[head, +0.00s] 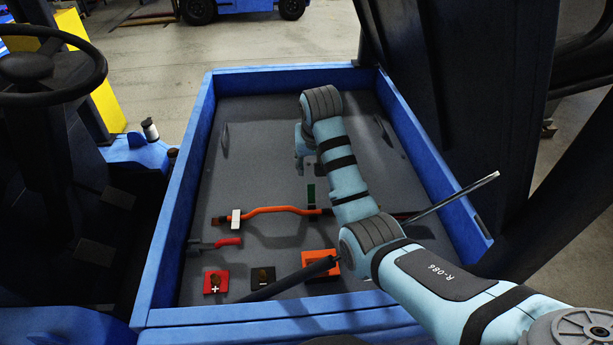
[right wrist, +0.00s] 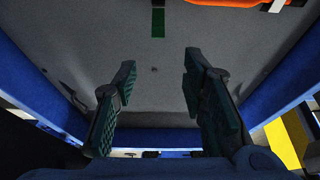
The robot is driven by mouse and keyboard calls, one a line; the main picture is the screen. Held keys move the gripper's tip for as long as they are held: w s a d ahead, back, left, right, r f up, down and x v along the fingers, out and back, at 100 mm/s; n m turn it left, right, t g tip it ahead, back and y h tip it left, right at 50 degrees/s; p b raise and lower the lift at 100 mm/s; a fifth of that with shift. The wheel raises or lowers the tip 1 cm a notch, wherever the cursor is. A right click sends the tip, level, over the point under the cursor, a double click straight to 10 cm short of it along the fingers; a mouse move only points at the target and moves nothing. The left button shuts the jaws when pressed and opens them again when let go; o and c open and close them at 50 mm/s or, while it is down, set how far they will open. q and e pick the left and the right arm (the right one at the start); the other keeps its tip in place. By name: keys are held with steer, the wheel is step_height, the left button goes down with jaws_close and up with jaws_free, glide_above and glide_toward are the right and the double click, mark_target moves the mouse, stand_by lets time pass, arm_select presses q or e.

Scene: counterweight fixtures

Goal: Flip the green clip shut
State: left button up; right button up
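The green clip (head: 311,191) is on the grey floor of the blue-walled bay, at the orange cable (head: 270,209). Its green part extends away from the cable toward the back of the bay, so it looks open. In the right wrist view the green clip (right wrist: 158,22) is at the top centre, ahead of the fingers. My right gripper (head: 301,165) is partly hidden by its arm and lies just beyond the clip. Its two fingers (right wrist: 158,100) are wide apart with nothing between them. My left gripper is not in view.
A white clip (head: 236,218) sits over the cable at left. A red-handled tool (head: 225,242), a red plus block (head: 216,282), a black block (head: 263,278) and an orange block (head: 313,259) are near the front. Blue walls (head: 190,170) bound the bay. The back-left floor is clear.

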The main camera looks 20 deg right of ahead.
steer(key=b, duration=0.1)
glide_toward(311, 185)
step_height(311, 185, down, 2)
steer(key=b+x, duration=0.1)
steer(key=x, duration=0.2)
steer(key=w+b+x, duration=0.1)
steer(key=x, duration=0.2)
steer(key=shift+d+f, duration=0.1)
steer(key=shift+d, duration=0.1)
steer(key=shift+w+f, duration=0.15)
steer(key=shift+f, duration=0.05)
steer(key=shift+s+r, duration=0.25)
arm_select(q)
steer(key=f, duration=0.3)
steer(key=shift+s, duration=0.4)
arm_select(e)
jaws_close()
